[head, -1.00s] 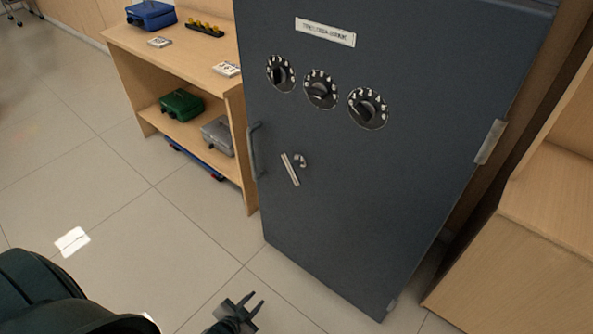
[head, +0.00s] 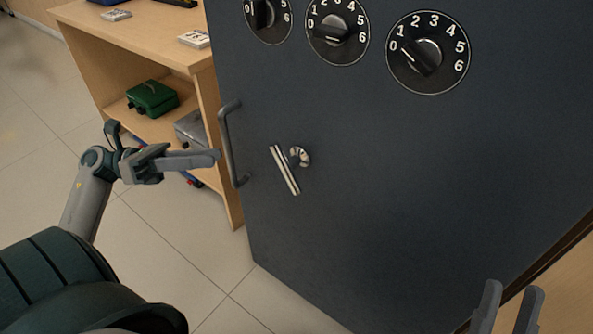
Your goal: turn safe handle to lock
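The dark grey safe (head: 400,190) fills the middle and right of the head view, its door appearing closed. A silver bar-shaped handle (head: 284,170) sits tilted on the door, its top leaning left. A small curved silver piece (head: 300,156) is just right of it. A grey vertical pull handle (head: 229,145) is at the door's left edge. My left gripper (head: 214,157) is seen side-on, left of the pull handle, apart from the silver handle; its finger gap is hidden. My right gripper (head: 509,292) is open and empty at the bottom right, in front of the lower door.
Three numbered dials (head: 428,52) line the upper door. A wooden shelf unit (head: 208,140) stands left of the safe, with a green box (head: 153,97) and a grey box (head: 190,128). Tiled floor (head: 165,255) is open at the lower left.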

